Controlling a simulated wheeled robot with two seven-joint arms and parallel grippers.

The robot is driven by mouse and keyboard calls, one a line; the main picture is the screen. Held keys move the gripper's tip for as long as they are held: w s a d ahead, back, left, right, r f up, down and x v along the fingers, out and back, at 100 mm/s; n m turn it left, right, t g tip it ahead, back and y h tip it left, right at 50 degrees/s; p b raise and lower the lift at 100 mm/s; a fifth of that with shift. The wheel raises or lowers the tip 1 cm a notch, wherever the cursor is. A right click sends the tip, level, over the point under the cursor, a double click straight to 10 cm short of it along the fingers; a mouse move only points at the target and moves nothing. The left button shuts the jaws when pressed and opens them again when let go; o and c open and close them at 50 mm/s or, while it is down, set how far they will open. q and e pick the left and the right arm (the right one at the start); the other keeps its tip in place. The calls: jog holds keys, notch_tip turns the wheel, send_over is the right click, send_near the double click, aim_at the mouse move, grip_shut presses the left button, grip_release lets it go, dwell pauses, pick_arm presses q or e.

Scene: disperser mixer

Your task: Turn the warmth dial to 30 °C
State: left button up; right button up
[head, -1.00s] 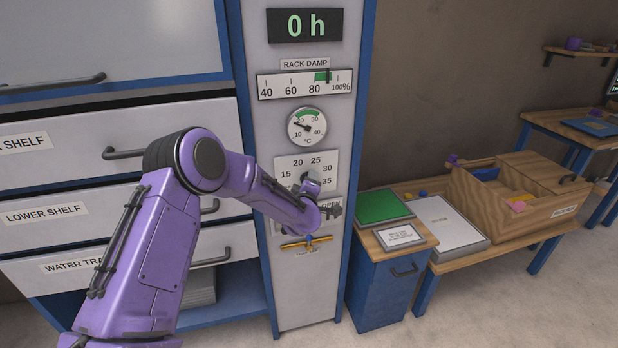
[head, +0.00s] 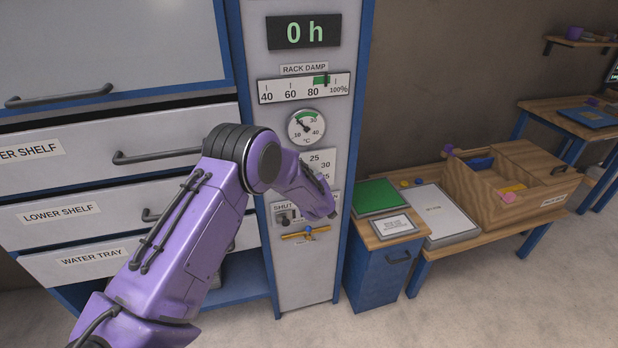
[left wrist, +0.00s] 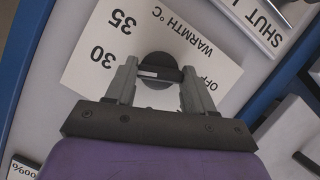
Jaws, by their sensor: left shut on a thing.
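The warmth dial (left wrist: 162,70) is a round black knob with a white mark, on a white plate labelled WARMTH °C. My left gripper (left wrist: 158,80) has its two fingers around the knob, shut on it. In the left wrist view, the white mark points left, roughly toward the 30; the fingers partly cover the scale, and the exact setting is hard to read. The 35 and OFF labels also show. In the head view, my left arm hides the dial, with part of its scale plate (head: 318,160) visible. My right gripper is not in view.
Above the dial are a round °C gauge (head: 305,127), the RACK DAMP scale (head: 304,88) and a display reading 0 h (head: 304,32). A SHUT/OPEN control (head: 284,216) and an orange-handled valve (head: 304,233) are below. Drawers (head: 105,158) stand at left, a blue cabinet (head: 375,275) at right.

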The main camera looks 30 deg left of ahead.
pick_arm(q)
jog(key=shift+s+f, duration=0.1)
jog(key=shift+f, duration=0.1)
dwell(0.4)
jog(key=o, duration=1)
jog(key=shift+o, duration=0.2)
jog(key=shift+r, duration=0.1)
jog(key=b+v, duration=0.2)
jog(key=v, duration=0.8)
jog(key=shift+d+r, duration=0.15)
jog(key=shift+d, duration=0.05)
jog(key=shift+s, duration=0.15)
